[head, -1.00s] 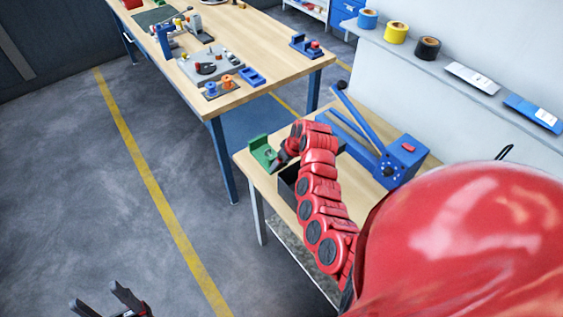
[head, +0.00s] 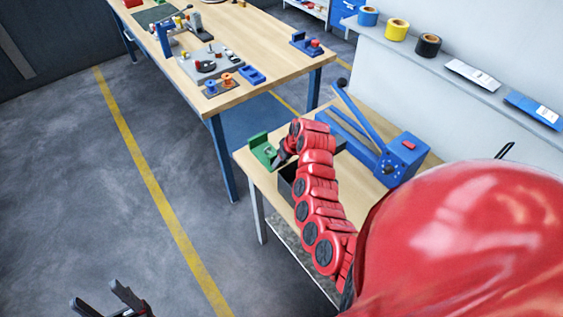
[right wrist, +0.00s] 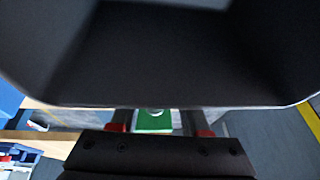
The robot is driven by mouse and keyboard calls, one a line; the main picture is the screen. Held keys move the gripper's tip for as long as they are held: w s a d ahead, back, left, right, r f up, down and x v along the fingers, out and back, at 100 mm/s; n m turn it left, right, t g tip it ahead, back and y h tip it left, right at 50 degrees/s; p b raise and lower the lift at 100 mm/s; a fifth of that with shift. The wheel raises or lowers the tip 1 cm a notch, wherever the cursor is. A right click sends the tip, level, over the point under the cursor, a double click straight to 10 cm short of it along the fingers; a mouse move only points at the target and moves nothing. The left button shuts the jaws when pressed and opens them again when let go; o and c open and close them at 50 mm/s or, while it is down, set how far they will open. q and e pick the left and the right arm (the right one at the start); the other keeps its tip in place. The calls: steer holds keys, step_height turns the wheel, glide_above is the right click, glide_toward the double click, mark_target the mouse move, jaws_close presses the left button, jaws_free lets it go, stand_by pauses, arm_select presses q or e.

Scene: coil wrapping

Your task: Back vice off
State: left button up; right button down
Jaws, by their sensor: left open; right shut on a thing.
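The green vice (head: 258,142) is at the left corner of the small wooden table. Green also shows between the fingers in the right wrist view (right wrist: 155,121). My right gripper (head: 278,160) is at the vice's near right side, shut on a part of it. The gripper hides which part that is. My left gripper (head: 103,300) is at the bottom left, over the floor, open and empty.
A larger workbench (head: 258,36) holds several tools and parts. A wall shelf (head: 445,67) carries tape rolls. Floor at the left is clear.

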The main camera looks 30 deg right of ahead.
steer(key=shift+s+a+f+h+b, duration=0.15)
steer(key=shift+f+h+b, duration=0.3)
steer(key=shift+b, duration=0.45)
steer(key=shift+a+r+h+b, duration=0.1)
steer(key=shift+r+h+b, duration=0.05)
steer(key=shift+h+b, duration=0.15)
steer(key=shift+r+n+h+b, duration=0.15)
steer(key=shift+n+h+b, duration=0.35)
steer(key=shift+h, duration=0.65)
steer(key=shift+c, duration=1.9)
jaws_free()
steer(key=shift+r, duration=0.1)
steer(key=shift+r, duration=0.1)
